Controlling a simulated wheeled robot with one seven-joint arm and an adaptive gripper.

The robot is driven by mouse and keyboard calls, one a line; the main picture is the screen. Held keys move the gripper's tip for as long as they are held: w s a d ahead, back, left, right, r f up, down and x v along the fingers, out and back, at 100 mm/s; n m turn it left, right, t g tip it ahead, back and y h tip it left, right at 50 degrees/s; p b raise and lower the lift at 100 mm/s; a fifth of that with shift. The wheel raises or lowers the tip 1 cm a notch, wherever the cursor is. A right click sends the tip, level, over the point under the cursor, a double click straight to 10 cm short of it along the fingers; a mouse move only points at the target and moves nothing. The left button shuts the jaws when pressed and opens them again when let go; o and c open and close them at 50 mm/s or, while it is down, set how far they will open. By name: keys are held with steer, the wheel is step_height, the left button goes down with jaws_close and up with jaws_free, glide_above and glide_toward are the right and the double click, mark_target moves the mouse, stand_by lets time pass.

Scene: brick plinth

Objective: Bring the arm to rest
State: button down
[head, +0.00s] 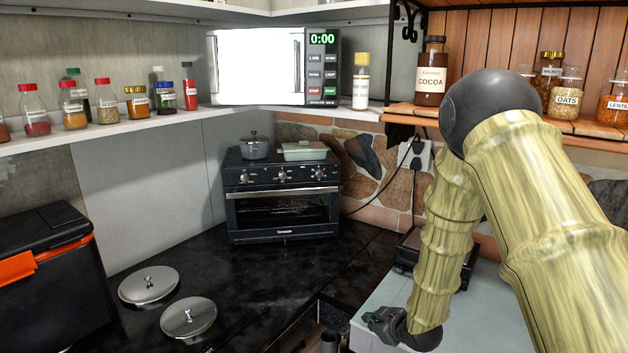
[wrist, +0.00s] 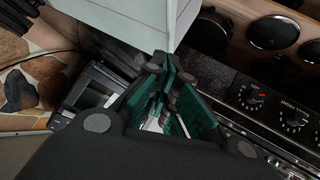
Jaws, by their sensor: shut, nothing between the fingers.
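My arm, with a bamboo-like surface, reaches in from the right of the head view and bends down at a dark round joint. My gripper (head: 382,320) shows small and dark at its lower end, beside a pale grey-blue surface. In the wrist view my gripper (wrist: 168,72) has its green-padded fingers together at the tips, with nothing between them. The fingers point toward the lower edge of a pale panelled block (wrist: 140,18). I cannot tell whether they touch it.
A black toaster oven (head: 283,197) stands on the dark counter, with two metal lids (head: 189,317) and a black box with an orange latch (head: 40,265) to the left. Jars line the shelves beside a microwave (head: 262,68). A stove front with knobs (wrist: 252,98) is close right in the wrist view.

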steer(key=s+d+f+m+g+h+b, duration=0.1)
steer(key=s+d+f+m+g, duration=0.15)
steer(key=s+f, duration=0.9)
steer(key=s+d+f+m+g+h+b, duration=0.1)
steer(key=s+f, duration=0.4)
steer(key=s, duration=0.7)
steer(key=s+d+f+m+g+h+b, duration=0.1)
steer(key=s+f+m+g, duration=0.2)
steer(key=s, duration=0.9)
steer(key=s+d+f+m+g+h+b, duration=0.1)
steer(key=s+d+f+m+g, duration=0.1)
steer(key=s+f, duration=0.7)
steer(key=s+m+g, duration=0.1)
steer(key=s, duration=0.2)
steer(key=shift+w, duration=0.1)
